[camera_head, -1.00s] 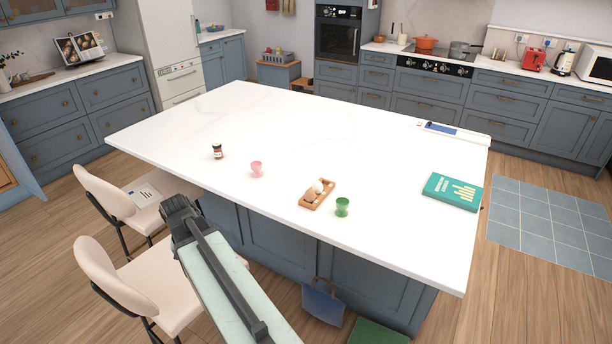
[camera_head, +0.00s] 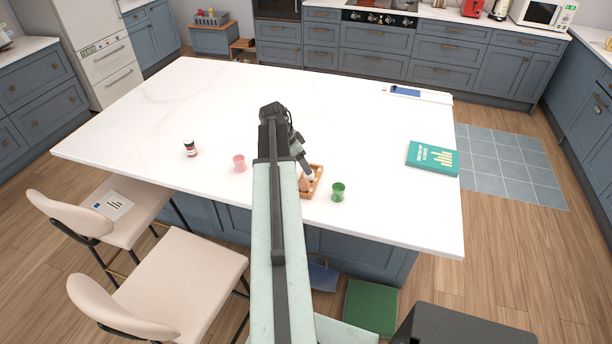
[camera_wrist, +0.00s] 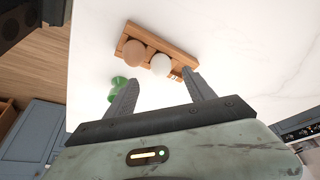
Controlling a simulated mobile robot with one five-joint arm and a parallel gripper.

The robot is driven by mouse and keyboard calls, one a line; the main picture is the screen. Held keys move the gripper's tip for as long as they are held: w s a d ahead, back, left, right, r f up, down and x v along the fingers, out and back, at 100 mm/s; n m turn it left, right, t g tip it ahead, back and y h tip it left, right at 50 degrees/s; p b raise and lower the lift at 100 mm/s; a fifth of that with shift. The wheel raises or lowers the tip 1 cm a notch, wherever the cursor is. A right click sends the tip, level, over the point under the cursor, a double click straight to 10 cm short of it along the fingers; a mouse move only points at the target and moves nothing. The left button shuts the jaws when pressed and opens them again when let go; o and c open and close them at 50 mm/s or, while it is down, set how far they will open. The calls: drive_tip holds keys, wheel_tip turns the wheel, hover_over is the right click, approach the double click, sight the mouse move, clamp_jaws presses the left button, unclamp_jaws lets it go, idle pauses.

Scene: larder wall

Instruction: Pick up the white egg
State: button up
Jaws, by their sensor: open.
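The white egg (camera_wrist: 161,64) sits in a wooden egg holder (camera_wrist: 185,48) beside a brown egg (camera_wrist: 134,52) in the wrist view. In the head view the wooden holder (camera_head: 318,172) lies on the white island top, partly hidden by my arm, with the brown egg (camera_head: 305,184) in part view. My gripper (camera_wrist: 162,82) is open and empty in the wrist view. Its fingers point toward the holder, and the white egg appears between and just beyond the fingertips. In the head view my gripper (camera_head: 304,165) is over the island beside the holder.
A green egg cup (camera_head: 338,192) stands right of the holder and shows close to the left finger in the wrist view (camera_wrist: 117,86). A pink cup (camera_head: 239,163) and a small jar (camera_head: 190,149) stand left. A teal book (camera_head: 433,158) lies right. The island's middle is clear.

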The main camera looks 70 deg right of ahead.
drive_tip(key=b+x, duration=0.5)
drive_tip(key=x, duration=0.1)
drive_tip(key=shift+d+f, duration=0.2)
drive_tip(key=shift+f, duration=0.1)
drive_tip(key=shift+r, duration=0.2)
drive_tip(key=c, duration=1.1)
